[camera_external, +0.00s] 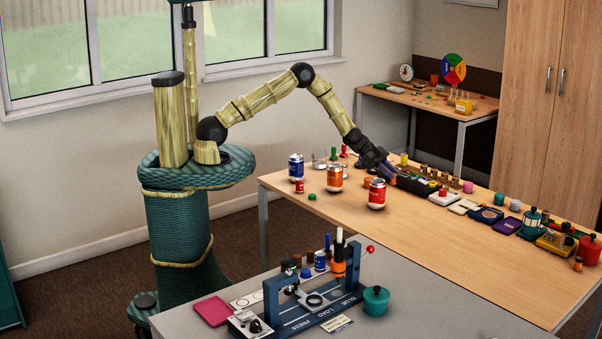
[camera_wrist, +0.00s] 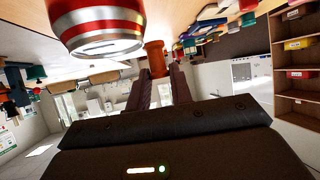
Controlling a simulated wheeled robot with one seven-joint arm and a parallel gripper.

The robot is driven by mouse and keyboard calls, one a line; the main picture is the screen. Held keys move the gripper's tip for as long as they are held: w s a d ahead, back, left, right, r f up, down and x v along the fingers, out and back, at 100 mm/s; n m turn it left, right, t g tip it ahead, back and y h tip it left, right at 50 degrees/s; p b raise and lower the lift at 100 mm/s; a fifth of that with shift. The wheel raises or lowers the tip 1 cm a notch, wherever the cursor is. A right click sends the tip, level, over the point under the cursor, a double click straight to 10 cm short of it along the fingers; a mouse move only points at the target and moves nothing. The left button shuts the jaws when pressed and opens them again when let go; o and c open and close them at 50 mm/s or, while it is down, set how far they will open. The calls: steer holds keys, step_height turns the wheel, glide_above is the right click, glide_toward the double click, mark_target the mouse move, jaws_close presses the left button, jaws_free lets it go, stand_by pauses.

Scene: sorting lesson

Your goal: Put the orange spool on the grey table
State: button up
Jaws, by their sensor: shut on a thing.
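The orange spool (camera_wrist: 155,58) is between my fingertips in the wrist view. My gripper (camera_wrist: 160,82) is shut on it, and it also shows over the wooden table in the external view (camera_external: 389,173). I cannot make out the spool for certain in the external view, nor tell whether it touches the wooden table. The grey table (camera_external: 430,312) is in the front of the external view, apart from my gripper.
A red can (camera_external: 377,194) stands close to my gripper and looms large in the wrist view (camera_wrist: 97,25). An orange can (camera_external: 334,178) and a blue can (camera_external: 296,168) stand left. A press (camera_external: 315,307) and a teal pot (camera_external: 375,301) occupy the grey table; its front right is clear.

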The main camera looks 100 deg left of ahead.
steer(key=s+d+m+g+h+b, duration=0.2)
steer(key=d+m+h, duration=0.1)
steer(key=d, duration=1.9)
steer(key=s+d+m+g+h+b, duration=0.15)
steer(key=s+d, duration=0.35)
steer(key=d, duration=0.5)
steer(key=s+d+m+g, duration=0.2)
steer(key=s+d, duration=0.3)
steer(key=d, duration=0.4)
steer(key=s+d+m+g+b, duration=0.1)
steer(key=s+d+m+g, duration=0.1)
steer(key=s+d, duration=0.5)
steer(key=s+d+m+g+b, duration=0.1)
steer(key=s+d, duration=0.6)
steer(key=s, duration=0.9)
steer(key=s+d+m+g+b, duration=0.2)
steer(key=s+d+m+g, duration=0.2)
steer(key=s+d, duration=0.3)
steer(key=s+h, duration=0.1)
steer(key=s, duration=0.4)
steer(key=shift+s+f, duration=0.15)
steer(key=shift+s, duration=0.05)
steer(key=shift+f+b, duration=0.4)
steer(key=shift+f, duration=2.75)
steer(key=shift+f, duration=1.85)
